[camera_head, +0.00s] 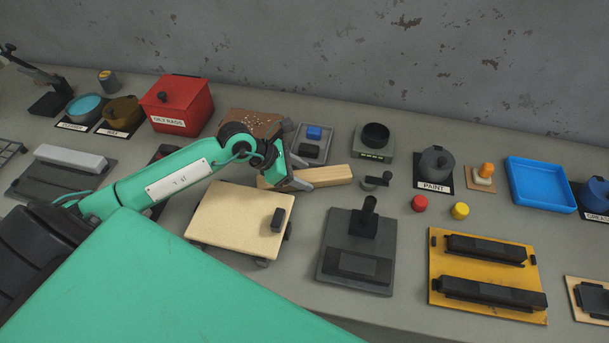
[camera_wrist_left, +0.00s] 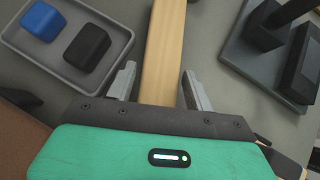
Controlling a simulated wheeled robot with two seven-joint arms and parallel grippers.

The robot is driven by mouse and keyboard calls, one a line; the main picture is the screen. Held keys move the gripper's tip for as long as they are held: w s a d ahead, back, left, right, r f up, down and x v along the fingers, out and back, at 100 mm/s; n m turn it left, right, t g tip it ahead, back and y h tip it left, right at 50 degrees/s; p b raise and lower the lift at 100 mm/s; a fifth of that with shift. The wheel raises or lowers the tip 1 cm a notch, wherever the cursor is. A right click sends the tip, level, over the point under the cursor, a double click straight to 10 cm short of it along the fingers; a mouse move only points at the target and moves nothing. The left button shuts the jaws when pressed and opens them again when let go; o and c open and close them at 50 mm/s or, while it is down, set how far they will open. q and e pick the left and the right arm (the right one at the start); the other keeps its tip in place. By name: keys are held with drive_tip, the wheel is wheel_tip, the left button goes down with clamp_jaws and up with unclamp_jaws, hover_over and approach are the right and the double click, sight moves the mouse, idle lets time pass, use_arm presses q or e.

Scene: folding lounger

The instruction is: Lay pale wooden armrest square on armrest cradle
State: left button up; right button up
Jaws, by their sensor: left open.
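The pale wooden armrest (camera_head: 328,176) is a straight bar lying on the grey bench near the middle. In the left wrist view it (camera_wrist_left: 165,45) runs up between the fingers. My left gripper (camera_head: 301,174) is at the bar's left part. Its fingers (camera_wrist_left: 157,78) are open, one on each side of the bar, with a gap on both sides. My right gripper is not in view.
A dark stand (camera_head: 357,264) with an upright post is in front of the bar. A cream-topped board (camera_head: 235,221) is at the front left. A grey tray (camera_head: 314,143) with blue and black blocks is behind. Red and yellow knobs (camera_head: 420,203) lie right; bare bench shows between.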

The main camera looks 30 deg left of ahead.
use_arm(q)
drive_tip(key=shift+w+d+f, duration=0.2)
drive_tip(key=shift+d+f, duration=0.15)
drive_tip(key=shift+f, duration=0.15)
drive_tip(key=shift+c, duration=0.2)
drive_tip(key=c, duration=0.9)
drive_tip(key=shift+r, duration=0.15)
